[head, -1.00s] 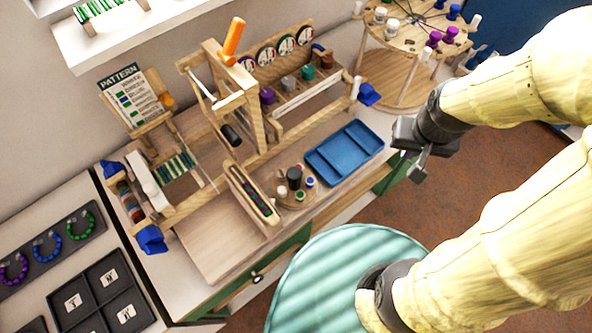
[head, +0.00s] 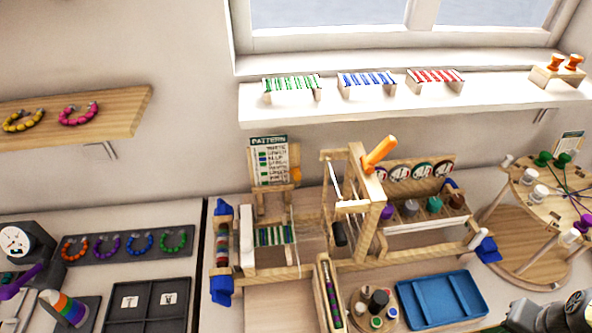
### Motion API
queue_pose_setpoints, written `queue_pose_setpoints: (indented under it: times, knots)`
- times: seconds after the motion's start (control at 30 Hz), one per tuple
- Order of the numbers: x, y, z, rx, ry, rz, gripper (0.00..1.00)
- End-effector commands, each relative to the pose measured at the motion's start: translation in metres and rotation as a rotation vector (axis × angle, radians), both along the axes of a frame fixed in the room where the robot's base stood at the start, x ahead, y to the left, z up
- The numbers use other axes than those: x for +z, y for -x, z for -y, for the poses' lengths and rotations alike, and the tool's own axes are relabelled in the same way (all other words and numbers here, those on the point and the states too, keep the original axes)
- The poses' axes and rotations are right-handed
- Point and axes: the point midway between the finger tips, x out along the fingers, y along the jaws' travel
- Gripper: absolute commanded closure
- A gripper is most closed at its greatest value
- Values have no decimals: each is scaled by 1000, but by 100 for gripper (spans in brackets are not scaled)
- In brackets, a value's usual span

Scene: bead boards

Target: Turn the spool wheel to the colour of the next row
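The spool wheel, a round wooden disc (head: 552,205) on posts above a lower round board, stands at the far right in the head view, cut by the frame edge. Green spools (head: 543,158), white spools (head: 532,190) and a purple spool (head: 582,224) sit around it, with threads running across its top. My gripper (head: 505,322) is at the bottom right edge, mostly cut off, below and apart from the wheel. Its fingers cannot be made out.
The wooden loom (head: 362,215) with striped beadwork (head: 275,236) fills the table's middle. A blue tray (head: 440,298) and a small round stand of pots (head: 358,300) lie in front. Dials and coloured knobs line a rack (head: 425,222) left of the wheel. Bead samples sit on the window shelf.

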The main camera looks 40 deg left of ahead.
Motion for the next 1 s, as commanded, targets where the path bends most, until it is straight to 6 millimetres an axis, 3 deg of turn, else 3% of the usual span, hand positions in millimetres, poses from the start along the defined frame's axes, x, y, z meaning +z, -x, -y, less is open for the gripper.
queue_pose_setpoints:
  times: [0.7,0.93,1.0]
  knots:
    - [0,0,0,0,0,0,100]
    - [0,0,0,0,0,0,57]
    - [0,0,0,0,0,0,64]
